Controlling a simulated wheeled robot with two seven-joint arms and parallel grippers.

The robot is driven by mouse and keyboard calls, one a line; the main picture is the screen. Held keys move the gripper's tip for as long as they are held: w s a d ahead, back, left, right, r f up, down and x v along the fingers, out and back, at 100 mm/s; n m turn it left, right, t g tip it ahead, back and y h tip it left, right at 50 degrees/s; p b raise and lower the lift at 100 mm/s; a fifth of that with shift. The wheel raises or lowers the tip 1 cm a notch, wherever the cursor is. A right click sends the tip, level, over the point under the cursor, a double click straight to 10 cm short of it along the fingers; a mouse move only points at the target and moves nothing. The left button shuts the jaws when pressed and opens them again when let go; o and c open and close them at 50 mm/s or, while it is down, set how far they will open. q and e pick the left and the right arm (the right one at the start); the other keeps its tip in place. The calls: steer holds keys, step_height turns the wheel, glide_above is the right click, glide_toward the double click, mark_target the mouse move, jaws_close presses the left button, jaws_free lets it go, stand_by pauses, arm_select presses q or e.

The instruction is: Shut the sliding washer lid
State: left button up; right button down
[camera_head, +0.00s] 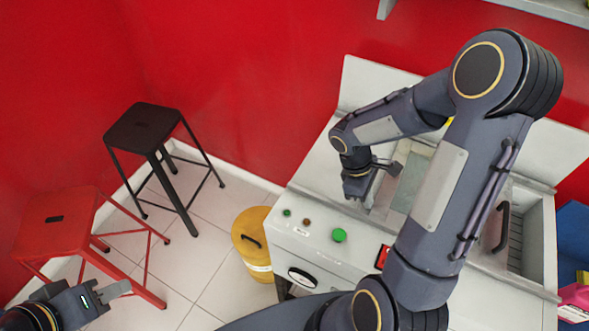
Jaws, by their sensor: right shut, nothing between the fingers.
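The washer is a pale grey-white cabinet (310,238) with a high back panel (365,85), at the right. A black curved handle (502,226) shows on its top, right of my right arm, beside an uncovered ribbed opening (518,243). A greenish, glass-like panel (410,182) in a pale frame lies left of the arm; whether it belongs to the lid is unclear. My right arm hides much of the top between them. My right gripper (366,203) is shut and empty over the left of the top. My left gripper (122,287) is at the lower left, away from the washer; its jaw opening is unclear.
A green button (340,235) and a red switch (383,257) are on the washer's front. A yellow lidded bin (250,240) stands left of it. A black stool (145,128) and a red stool (58,222) stand further left. Tiled floor (205,265) is clear between.

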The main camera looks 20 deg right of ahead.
mark_target(396, 215)
steer(key=s+d, duration=0.2)
steer(key=s, duration=0.1)
steer(key=s+d, duration=0.5)
steer(key=s, duration=0.1)
steer(key=shift+d, duration=0.3)
steer(key=shift+w+a, duration=0.1)
steer(key=shift+w, duration=0.15)
steer(key=w+a, duration=0.1)
steer(key=w+a+r, duration=0.1)
steer(key=w+a, duration=0.1)
steer(key=shift+w+r, duration=0.2)
steer(key=shift+w, duration=0.1)
steer(key=v, duration=0.8)
steer(key=shift+r, duration=0.25)
